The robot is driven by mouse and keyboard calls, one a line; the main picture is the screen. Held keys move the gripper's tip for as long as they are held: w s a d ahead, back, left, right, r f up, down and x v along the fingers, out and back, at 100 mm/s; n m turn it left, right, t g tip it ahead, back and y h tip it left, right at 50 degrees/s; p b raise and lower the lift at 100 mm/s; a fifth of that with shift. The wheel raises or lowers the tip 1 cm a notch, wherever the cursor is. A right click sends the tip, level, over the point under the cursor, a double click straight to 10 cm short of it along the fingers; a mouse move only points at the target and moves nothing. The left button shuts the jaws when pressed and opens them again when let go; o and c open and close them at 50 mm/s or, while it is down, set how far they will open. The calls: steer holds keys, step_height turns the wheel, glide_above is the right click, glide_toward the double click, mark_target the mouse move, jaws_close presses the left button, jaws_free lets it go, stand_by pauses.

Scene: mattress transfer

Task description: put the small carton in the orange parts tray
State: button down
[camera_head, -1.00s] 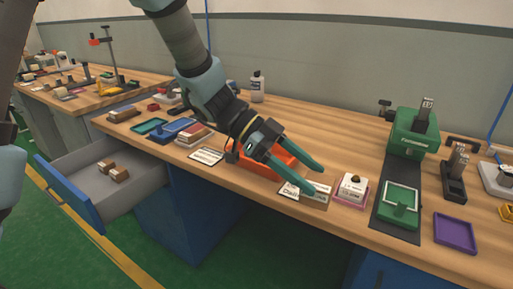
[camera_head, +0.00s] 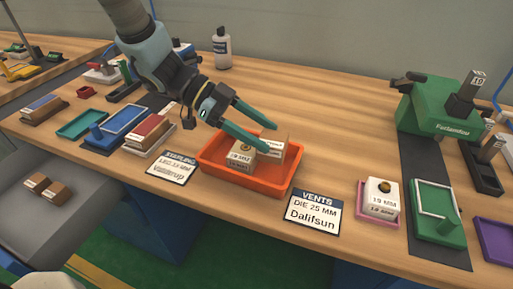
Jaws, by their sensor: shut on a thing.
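The orange parts tray (camera_head: 285,188) sits on the workbench in the middle of the view. My gripper (camera_head: 271,138) reaches over it from the upper left, its two teal fingers closed on a small pale carton (camera_head: 274,149). The carton is at the tray's back right part; whether it touches the tray floor I cannot tell. A second small box marked 19 MM (camera_head: 240,157) stands in the tray, just left of the held carton. The near finger hides part of the held carton.
A VENTS label card (camera_head: 313,212) lies right of the tray, another card (camera_head: 172,168) left of it. A pink tray (camera_head: 378,212) holds a white box. A green press (camera_head: 437,108) stands at the right, a white bottle (camera_head: 222,48) at the back. The bench behind the tray is clear.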

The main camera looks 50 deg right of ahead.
steer(key=shift+f, duration=2.5)
steer(key=shift+f, duration=0.1)
jaws_free()
steer(key=v, duration=1.2)
steer(key=shift+b, duration=0.3)
steer(key=shift+s+a, duration=0.1)
